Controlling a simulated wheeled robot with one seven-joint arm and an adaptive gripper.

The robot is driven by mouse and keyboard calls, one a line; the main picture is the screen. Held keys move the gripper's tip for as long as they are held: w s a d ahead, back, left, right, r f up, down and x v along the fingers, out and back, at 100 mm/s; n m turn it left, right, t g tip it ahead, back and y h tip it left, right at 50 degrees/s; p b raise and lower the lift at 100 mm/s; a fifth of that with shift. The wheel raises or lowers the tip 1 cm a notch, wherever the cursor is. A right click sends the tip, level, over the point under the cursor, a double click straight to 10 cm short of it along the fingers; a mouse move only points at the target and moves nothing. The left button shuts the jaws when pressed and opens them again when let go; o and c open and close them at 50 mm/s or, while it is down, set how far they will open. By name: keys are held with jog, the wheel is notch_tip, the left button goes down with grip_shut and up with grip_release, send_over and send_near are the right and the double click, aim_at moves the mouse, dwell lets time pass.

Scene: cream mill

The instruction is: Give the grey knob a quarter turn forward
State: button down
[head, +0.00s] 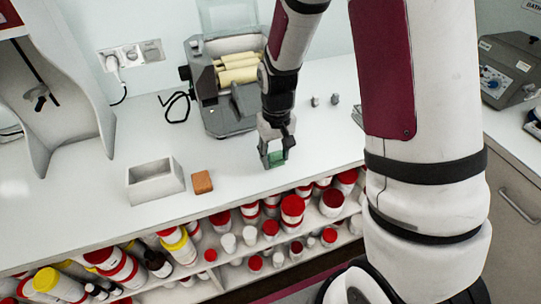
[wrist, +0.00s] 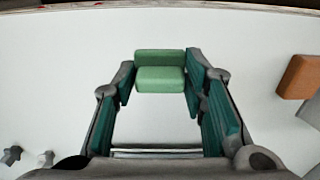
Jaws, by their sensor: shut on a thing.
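My gripper (head: 275,160) is low over the white counter at its front part. It is shut on a green block (head: 277,158), which shows between the teal finger pads in the wrist view (wrist: 160,78). Two small grey knob-like pieces stand on the counter behind and to the right of my gripper: one on the left (head: 315,101) and one on the right (head: 335,99). They also show, star-shaped, at the lower left of the wrist view (wrist: 46,159). I cannot tell which grey piece is the task's knob. My gripper is apart from both.
A grey mill (head: 225,112) with cream rollers stands behind my gripper, partly hidden by my arm. An orange-brown block (head: 202,182) and an open white box (head: 155,182) are to the left. Shelves of bottles (head: 292,208) lie below the counter's front edge. The counter right of the mill is mostly bare.

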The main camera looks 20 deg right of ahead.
aim_at(271, 157)
jog(key=w, duration=0.3)
jog(key=shift+f, duration=0.15)
jog(key=shift+f+p, duration=0.35)
jog(key=shift+f, duration=1.4)
jog(key=shift+f, duration=0.15)
jog(key=c, duration=1)
grip_release()
